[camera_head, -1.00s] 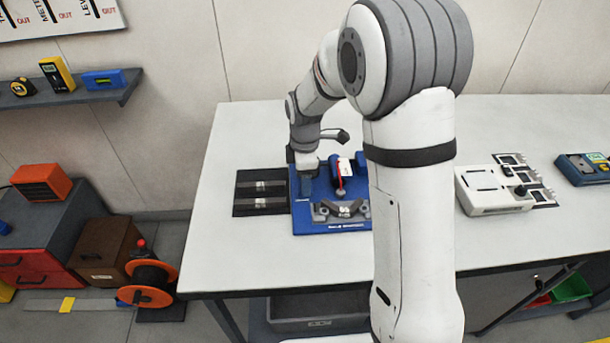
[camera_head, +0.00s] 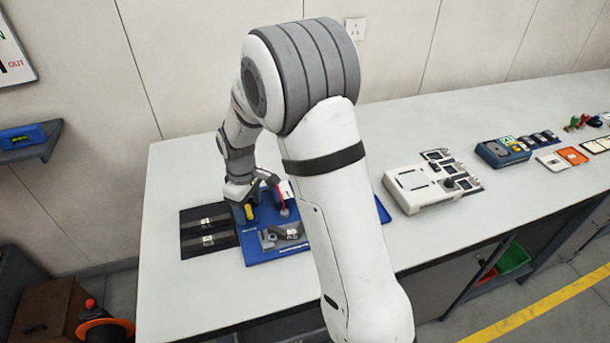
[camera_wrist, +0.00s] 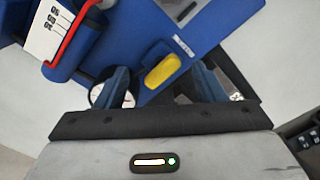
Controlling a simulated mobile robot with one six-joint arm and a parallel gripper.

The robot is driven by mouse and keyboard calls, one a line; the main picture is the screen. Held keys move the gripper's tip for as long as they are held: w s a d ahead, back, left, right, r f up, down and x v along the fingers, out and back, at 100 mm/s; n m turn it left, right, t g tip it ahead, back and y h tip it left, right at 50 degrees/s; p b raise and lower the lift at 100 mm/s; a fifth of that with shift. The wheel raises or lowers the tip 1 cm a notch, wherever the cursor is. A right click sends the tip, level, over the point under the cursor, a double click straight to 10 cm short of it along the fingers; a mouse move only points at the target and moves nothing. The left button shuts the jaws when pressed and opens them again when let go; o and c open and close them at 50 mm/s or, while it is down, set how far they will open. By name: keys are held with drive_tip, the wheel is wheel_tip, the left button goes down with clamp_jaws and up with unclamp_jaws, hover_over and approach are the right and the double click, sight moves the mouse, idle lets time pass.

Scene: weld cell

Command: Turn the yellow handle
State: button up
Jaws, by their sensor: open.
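The yellow handle (camera_wrist: 167,71) shows in the wrist view on a blue mount of the blue fixture board (camera_wrist: 219,22). It also shows in the head view as a small yellow piece (camera_head: 250,212) beside my gripper (camera_head: 240,198). In the wrist view my gripper (camera_wrist: 163,72) is open, with one blue finger on each side of the handle. I see gaps between the fingers and the handle. The left finger partly covers a round white dial (camera_wrist: 128,99).
A blue cylinder with a red bar (camera_wrist: 69,38) and a white label stands left of the handle in the wrist view. A dark panel (camera_head: 209,238) lies left of the board. A white device (camera_head: 418,190) stands to the right. Bare tabletop (camera_head: 190,292) lies in front.

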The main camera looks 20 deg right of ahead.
sight(250, 210)
drive_tip(key=m+p, duration=0.2)
drive_tip(key=m, duration=0.3)
drive_tip(key=shift+a+r+m+p, duration=0.1)
drive_tip(key=shift+r+m+p, duration=0.05)
drive_tip(key=shift+m+p, duration=0.15)
drive_tip(key=m+p, duration=0.2)
drive_tip(key=m, duration=0.2)
drive_tip(key=shift+r, duration=0.1)
wheel_tip(250, 210, up, 8)
drive_tip(key=b, duration=0.1)
drive_tip(key=s+d+r+t, duration=0.1)
drive_tip(key=s+d+r, duration=0.2)
drive_tip(key=s, duration=0.3)
drive_tip(key=s+d+r+t, duration=0.1)
drive_tip(key=s+d+r, duration=0.2)
drive_tip(key=s+r, duration=0.3)
drive_tip(key=s+d+r+p, duration=0.1)
drive_tip(key=s+d+r, duration=0.2)
drive_tip(key=s+r, duration=0.2)
drive_tip(key=shift+s+t, duration=0.4)
drive_tip(key=shift+s, duration=0.55)
drive_tip(key=shift+d+r, duration=0.1)
drive_tip(key=shift+t, duration=0.3)
drive_tip(key=s, duration=0.2)
drive_tip(key=s+d, duration=0.1)
drive_tip(key=s, duration=0.1)
drive_tip(key=shift+s+d, duration=0.15)
drive_tip(key=shift+s, duration=0.15)
